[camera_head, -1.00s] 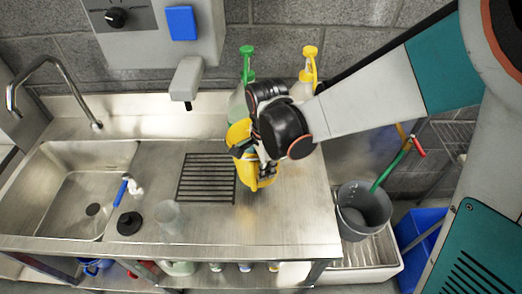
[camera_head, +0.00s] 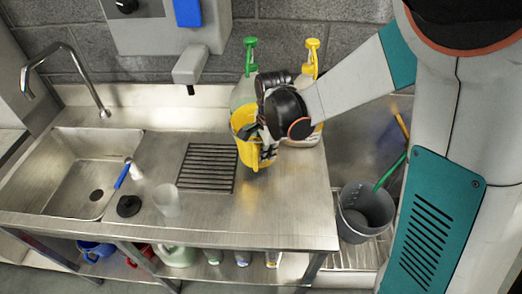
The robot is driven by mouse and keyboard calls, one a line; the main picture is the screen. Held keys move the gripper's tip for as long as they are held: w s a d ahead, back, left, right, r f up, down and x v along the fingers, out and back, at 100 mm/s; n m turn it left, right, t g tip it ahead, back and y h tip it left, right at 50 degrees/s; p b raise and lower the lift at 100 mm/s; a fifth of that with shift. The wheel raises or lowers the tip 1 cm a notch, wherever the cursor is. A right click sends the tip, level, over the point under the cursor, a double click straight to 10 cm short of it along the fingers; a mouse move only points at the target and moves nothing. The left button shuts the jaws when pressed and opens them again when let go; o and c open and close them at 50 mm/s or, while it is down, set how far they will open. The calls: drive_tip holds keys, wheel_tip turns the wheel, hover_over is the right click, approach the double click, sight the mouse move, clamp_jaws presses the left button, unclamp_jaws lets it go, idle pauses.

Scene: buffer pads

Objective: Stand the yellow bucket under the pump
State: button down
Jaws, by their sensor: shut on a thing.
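The yellow bucket (camera_head: 246,150) is upright at the right edge of the black drain grate, partly hidden by my gripper. My gripper (camera_head: 262,140) is shut on the bucket at its right side. I cannot tell whether the bucket's base touches the counter. The pump (camera_head: 189,66) is a grey wall-mounted dispenser with a downward spout, left of and behind the bucket. The black slatted grate (camera_head: 206,168) lies empty below and in front of the pump.
A clear cup (camera_head: 167,200), black plug (camera_head: 129,206) and blue-handled brush (camera_head: 124,174) lie left, by the sink (camera_head: 55,190). A grey bucket (camera_head: 352,232) stands right of the counter.

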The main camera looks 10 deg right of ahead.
drive_tip(key=shift+f+b, duration=0.8)
drive_tip(key=shift+f, duration=1.85)
drive_tip(key=shift+f, duration=0.2)
drive_tip(key=c, duration=1.8)
unclamp_jaws()
drive_tip(key=shift+r, duration=0.1)
drive_tip(key=shift+o, duration=0.2)
wheel_tip(320, 180, up, 12)
drive_tip(key=s+p, duration=0.2)
drive_tip(key=p, duration=0.2)
drive_tip(key=s+d+r+n+t, duration=0.3)
drive_tip(key=s+d+r+n, duration=0.2)
drive_tip(key=s+n, duration=0.2)
drive_tip(key=s+d+r+n+t, duration=0.2)
drive_tip(key=s+d+r+n, duration=0.3)
drive_tip(key=s+n, duration=0.3)
drive_tip(key=shift+s+d+r+t+h, duration=0.2)
drive_tip(key=shift+s+r+t+h, duration=0.15)
drive_tip(key=shift+s+r, duration=0.35)
